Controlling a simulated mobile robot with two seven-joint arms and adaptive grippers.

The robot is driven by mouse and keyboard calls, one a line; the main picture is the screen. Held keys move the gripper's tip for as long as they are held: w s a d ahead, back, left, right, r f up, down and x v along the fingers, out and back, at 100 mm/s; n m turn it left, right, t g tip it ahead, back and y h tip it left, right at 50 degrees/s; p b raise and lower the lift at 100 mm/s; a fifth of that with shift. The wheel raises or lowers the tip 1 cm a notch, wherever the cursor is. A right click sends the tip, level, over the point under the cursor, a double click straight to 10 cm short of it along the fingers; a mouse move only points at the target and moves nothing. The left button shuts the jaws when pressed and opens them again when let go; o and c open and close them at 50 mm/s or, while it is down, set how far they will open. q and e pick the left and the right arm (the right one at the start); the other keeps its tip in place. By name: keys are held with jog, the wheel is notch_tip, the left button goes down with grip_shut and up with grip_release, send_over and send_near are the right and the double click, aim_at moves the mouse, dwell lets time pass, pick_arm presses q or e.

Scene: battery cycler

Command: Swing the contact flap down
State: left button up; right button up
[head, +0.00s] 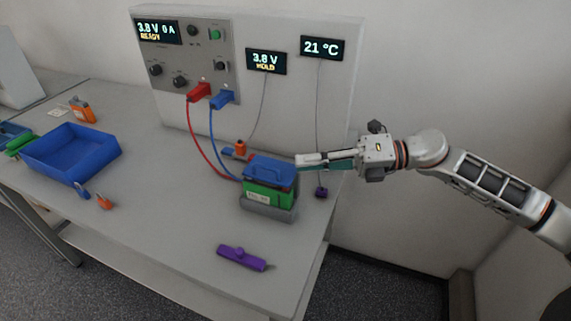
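A green battery (268,195) with a pale label stands in a grey cradle (266,212) near the right end of the bench. A blue piece with a raised loop (270,172), which looks like the contact flap, lies over the battery's top. Whether it is fully down I cannot tell. My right gripper (301,163) reaches in from the right, its fingers pointing left beside the blue piece's right back edge. Its fingers look close together, but whether they are open, shut or touching the blue piece is unclear. My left gripper is out of view.
A cycler panel (188,55) reads 3.8 V, 0 A, READY; a red lead (199,92) and a blue lead (222,98) run from it toward the cradle. A purple tool (242,258) lies in front. A blue tray (72,152) stands left. The bench middle is clear.

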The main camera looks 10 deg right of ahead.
jog(key=shift+v, duration=2.1)
